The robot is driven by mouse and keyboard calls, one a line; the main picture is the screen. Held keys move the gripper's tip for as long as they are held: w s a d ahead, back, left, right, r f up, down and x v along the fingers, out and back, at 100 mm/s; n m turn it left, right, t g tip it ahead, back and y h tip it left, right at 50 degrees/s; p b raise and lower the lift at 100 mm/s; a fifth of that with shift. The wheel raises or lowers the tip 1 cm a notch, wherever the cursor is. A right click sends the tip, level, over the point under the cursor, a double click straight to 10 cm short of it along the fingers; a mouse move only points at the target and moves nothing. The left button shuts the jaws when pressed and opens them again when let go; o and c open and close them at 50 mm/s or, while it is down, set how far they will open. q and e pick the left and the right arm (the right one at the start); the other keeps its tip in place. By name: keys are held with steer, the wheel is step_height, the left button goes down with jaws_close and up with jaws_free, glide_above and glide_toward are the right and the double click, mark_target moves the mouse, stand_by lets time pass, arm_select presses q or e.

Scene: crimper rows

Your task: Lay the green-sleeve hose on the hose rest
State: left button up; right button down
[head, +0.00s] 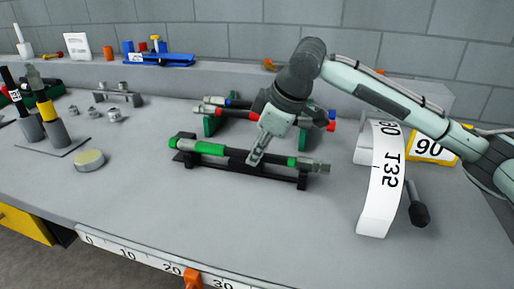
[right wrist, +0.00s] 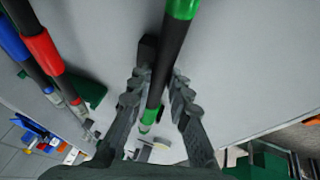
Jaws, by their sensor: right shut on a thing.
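The green-sleeve hose (head: 212,149) is black with green bands and a metal fitting at its right end. It lies lengthwise along the black hose rest (head: 303,182), at or just above its supports; I cannot tell if it touches both. My right gripper (head: 255,160) comes down from above and is shut on the hose near its middle. In the right wrist view the hose (right wrist: 171,55) runs between the two fingers of the gripper (right wrist: 158,100). My left gripper is not in view.
Behind, hoses with red (head: 214,111) and blue bands lie on green stands (head: 209,127). To the right stand a curved white 135 gauge (head: 381,190) and a yellow-framed 90 sign (head: 430,147). A round tin (head: 89,160) sits left. The front bench is clear.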

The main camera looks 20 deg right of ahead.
steer(key=shift+r, duration=0.1)
stand_by(0.5)
steer(key=shift+p, duration=0.3)
stand_by(0.5)
steer(key=c, duration=1.3)
jaws_free()
steer(key=shift+c, duration=0.2)
steer(key=shift+f, duration=0.2)
steer(key=v, duration=1.2)
